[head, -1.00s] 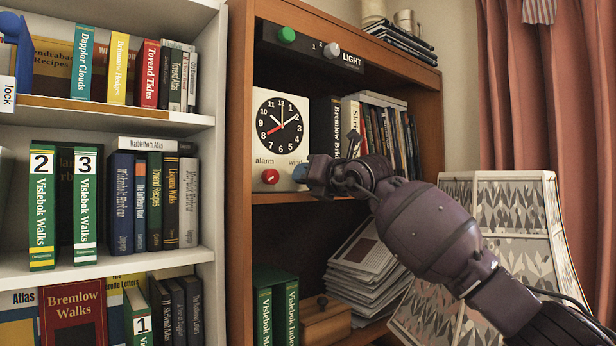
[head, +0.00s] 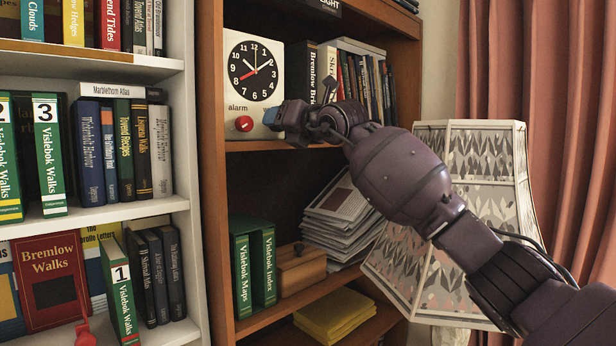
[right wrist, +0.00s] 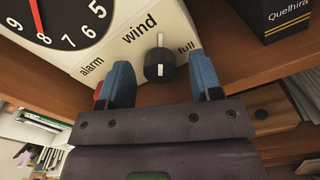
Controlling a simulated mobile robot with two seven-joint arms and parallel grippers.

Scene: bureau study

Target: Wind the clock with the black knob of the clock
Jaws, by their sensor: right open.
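The white clock (head: 262,55) with a black dial stands on a shelf of the brown bookcase. Its red alarm knob (head: 244,123) shows at its lower left. My right gripper (head: 277,117) is at the clock's lower right corner and hides the black knob there. In the right wrist view, the black knob (right wrist: 160,68) has a white line standing nearly upright, below the word "wind", with "full" to its right. The blue fingers of my right gripper (right wrist: 163,82) are open, one on each side of the knob, with gaps visible. My left gripper is not in view.
Dark books (head: 302,72) stand just right of the clock. The shelf board (head: 250,146) runs under the clock and my right gripper. A patterned lampshade (head: 480,200) stands close behind my right arm. A white bookcase (head: 165,208) is on the left.

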